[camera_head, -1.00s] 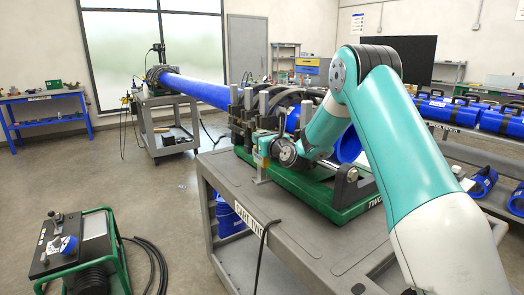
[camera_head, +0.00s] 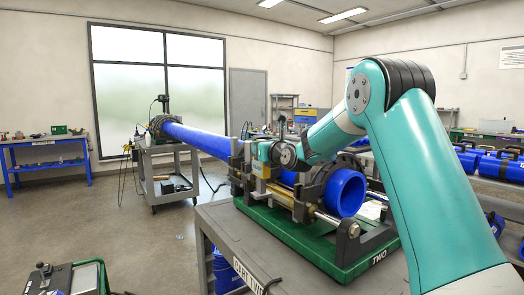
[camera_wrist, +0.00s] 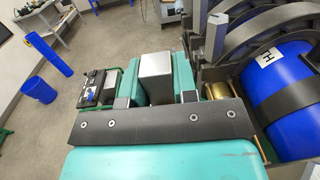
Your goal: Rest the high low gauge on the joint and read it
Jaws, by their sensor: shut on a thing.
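My gripper (camera_head: 263,154) is shut on a silver block, which I take to be the high low gauge (camera_wrist: 155,78). In the wrist view the block stands between the two teal fingers. The gripper is close to the near side of the dark pipe clamps (camera_head: 318,178) on the fusion machine. A blue pipe (camera_wrist: 288,95) lies in the clamps, to the right of the gripper in the wrist view. The clamps and my arm hide the joint, and I cannot tell if the gauge touches the pipe. No reading is visible.
The machine's green base (camera_head: 300,240) sits on a grey cart (camera_head: 220,212). A long blue pipe (camera_head: 200,138) runs back to a second cart (camera_head: 170,182). A green-framed unit (camera_head: 70,278) stands on the floor at lower left. Open floor lies left of the cart.

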